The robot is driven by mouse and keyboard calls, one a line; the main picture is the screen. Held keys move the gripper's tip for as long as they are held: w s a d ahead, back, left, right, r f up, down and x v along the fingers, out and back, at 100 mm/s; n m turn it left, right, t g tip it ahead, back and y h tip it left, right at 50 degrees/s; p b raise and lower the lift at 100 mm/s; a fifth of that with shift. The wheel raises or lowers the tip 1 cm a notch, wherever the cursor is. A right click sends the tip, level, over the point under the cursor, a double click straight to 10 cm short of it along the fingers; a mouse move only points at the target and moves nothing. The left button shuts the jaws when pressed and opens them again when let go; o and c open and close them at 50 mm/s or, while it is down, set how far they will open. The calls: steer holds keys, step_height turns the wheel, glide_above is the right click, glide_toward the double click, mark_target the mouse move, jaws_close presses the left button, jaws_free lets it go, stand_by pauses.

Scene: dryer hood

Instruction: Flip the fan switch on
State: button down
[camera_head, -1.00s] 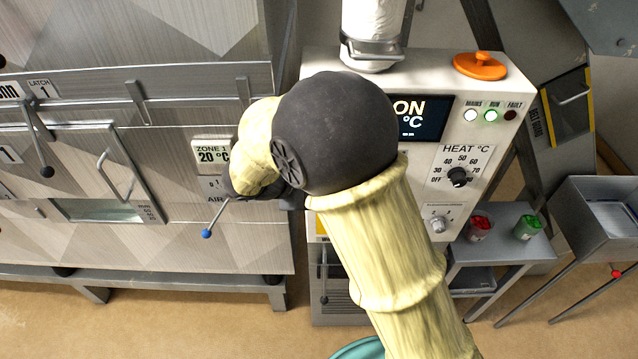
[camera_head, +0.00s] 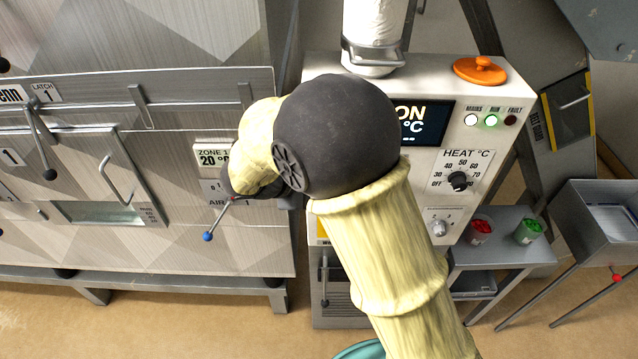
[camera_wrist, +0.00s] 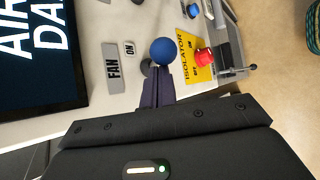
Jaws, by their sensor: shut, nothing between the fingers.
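The fan switch, a lever with a blue ball (camera_wrist: 163,50) on a dark round base, shows in the wrist view. It stands on the white panel beside the grey FAN label (camera_wrist: 114,72) and the small ON label (camera_wrist: 129,49). My gripper (camera_wrist: 160,73) has its fingers together and empty. The fingertips are right at the lever, just below the blue ball in the picture; I cannot tell whether they touch it. In the head view my arm hides the gripper and the fan switch.
A yellow isolator plate (camera_wrist: 190,48) with a red knob (camera_wrist: 204,57) is right of the switch. A dark display (camera_wrist: 38,50) is to the left. The head view shows the white control cabinet (camera_head: 435,75), its heat dial (camera_head: 457,181) and a side table (camera_head: 505,252).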

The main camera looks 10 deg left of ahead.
step_height(320, 180, down, 4)
steer(key=a+b, duration=0.2)
steer(key=s+a+r+b, duration=0.2)
steer(key=a+r, duration=0.4)
steer(key=r, duration=0.2)
steer(key=shift+s+r+b, duration=0.15)
steer(key=shift+r+b, duration=0.1)
steer(key=shift+b, duration=0.15)
steer(key=shift+d, duration=0.1)
